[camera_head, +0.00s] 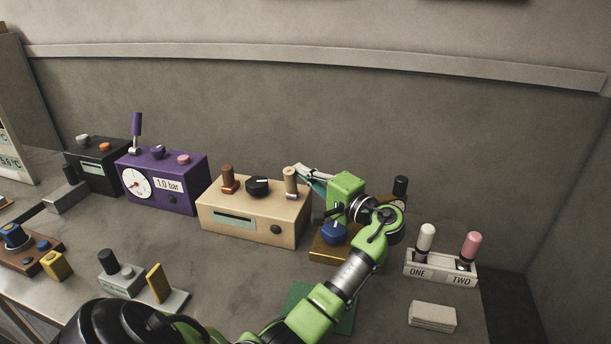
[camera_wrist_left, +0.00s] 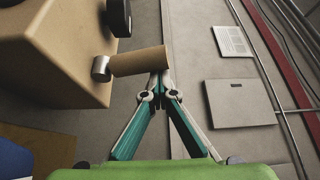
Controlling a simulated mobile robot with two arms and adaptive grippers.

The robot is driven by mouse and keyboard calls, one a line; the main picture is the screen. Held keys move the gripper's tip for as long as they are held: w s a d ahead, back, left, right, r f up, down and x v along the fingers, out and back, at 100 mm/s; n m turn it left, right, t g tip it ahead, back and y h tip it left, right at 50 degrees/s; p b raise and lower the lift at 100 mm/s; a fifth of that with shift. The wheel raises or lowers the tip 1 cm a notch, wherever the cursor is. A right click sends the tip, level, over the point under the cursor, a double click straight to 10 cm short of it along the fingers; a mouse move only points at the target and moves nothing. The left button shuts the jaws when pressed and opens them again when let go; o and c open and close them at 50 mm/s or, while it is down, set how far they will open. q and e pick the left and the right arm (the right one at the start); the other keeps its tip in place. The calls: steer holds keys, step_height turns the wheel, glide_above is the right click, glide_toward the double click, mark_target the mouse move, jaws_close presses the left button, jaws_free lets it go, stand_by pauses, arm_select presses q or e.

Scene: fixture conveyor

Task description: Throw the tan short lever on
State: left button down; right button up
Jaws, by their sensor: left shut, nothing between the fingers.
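The tan short lever (camera_head: 290,182) stands upright at the right end of the top of a tan box (camera_head: 240,215). In the left wrist view the lever (camera_wrist_left: 140,61) is a tan cylinder on a silver collar, beside the tan box (camera_wrist_left: 60,45). My left gripper (camera_head: 302,169) reaches in from the right and is close to the lever's upper part. In the left wrist view my left gripper (camera_wrist_left: 160,80) is shut with its tips together at the lever's free end. Whether they touch it is unclear. My right gripper is not in view.
The tan box also has a red-brown lever (camera_head: 228,179) and a black knob (camera_head: 257,186). A purple gauge box (camera_head: 185,201) stands to the left. A blue knob (camera_head: 333,233) sits by my arm. A ONE/TWO switch block (camera_head: 438,279) is at the right.

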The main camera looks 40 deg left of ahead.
arm_select(q)
steer(key=shift+s+d, duration=0.2)
steer(key=shift+s, duration=0.3)
steer(key=shift+s+f, duration=0.1)
steer(key=shift+s, duration=0.05)
steer(key=shift+d+f, duration=0.1)
steer(key=shift+f, duration=0.05)
steer(key=d, duration=1.2)
